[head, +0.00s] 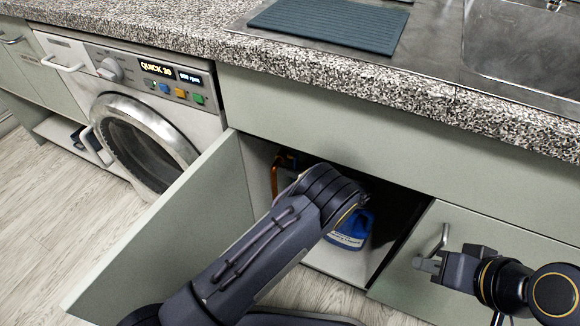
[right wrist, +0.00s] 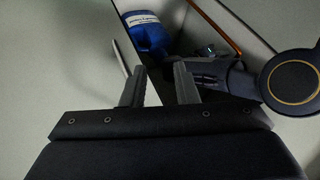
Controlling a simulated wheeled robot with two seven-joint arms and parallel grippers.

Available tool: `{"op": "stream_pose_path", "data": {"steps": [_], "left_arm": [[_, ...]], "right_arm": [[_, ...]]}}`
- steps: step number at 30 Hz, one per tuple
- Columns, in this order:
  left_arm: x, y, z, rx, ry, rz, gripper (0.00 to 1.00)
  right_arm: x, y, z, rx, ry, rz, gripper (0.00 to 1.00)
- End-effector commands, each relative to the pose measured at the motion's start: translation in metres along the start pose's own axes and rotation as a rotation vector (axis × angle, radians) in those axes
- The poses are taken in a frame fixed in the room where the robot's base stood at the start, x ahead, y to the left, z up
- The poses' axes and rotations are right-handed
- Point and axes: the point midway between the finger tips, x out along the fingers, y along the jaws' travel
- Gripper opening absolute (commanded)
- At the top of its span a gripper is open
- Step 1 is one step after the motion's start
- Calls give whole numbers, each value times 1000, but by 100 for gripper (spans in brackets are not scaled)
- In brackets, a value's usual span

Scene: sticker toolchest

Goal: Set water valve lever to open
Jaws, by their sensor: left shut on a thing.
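The cabinet under the sink stands open. Inside, at its left side, is a copper pipe (head: 275,178), also seen in the right wrist view (right wrist: 214,24). A small valve part (right wrist: 207,50) shows dimly by the pipe; the lever's angle cannot be told. My left arm reaches into the cabinet, hiding its gripper in the head view. In the right wrist view my left gripper (right wrist: 190,75) is shut at the valve, on what appears to be the water valve lever; the contact is dark. My right gripper (head: 428,262) is open and empty outside, near the right door's handle.
A blue bottle (head: 352,228) stands in the cabinet, partly behind my left arm. The open left door (head: 170,240) swings out toward me. The closed right door (head: 480,230) has a metal handle (head: 438,240). A washing machine (head: 140,110) stands at left.

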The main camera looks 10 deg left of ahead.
Motion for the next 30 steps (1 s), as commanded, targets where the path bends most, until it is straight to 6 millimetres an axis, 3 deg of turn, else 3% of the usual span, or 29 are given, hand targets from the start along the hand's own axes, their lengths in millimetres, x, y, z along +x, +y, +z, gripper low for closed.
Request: {"op": "stream_pose_path", "data": {"steps": [4,15,25,26,30], "left_arm": [[0,2,2,49,-1,0,0],[0,20,7,478,-1,-1,0],[0,20,5,499,-1,-1,0],[0,20,5,498,0,-1,22],[0,21,5,498,-1,0,40]], "right_arm": [[-5,-2,-2,0,0,0,27],[-26,-12,-13,0,0,0,27],[-25,-11,-13,0,0,0,27],[-25,-11,-13,0,0,0,27],[-25,-11,-13,0,0,0,27]]}}
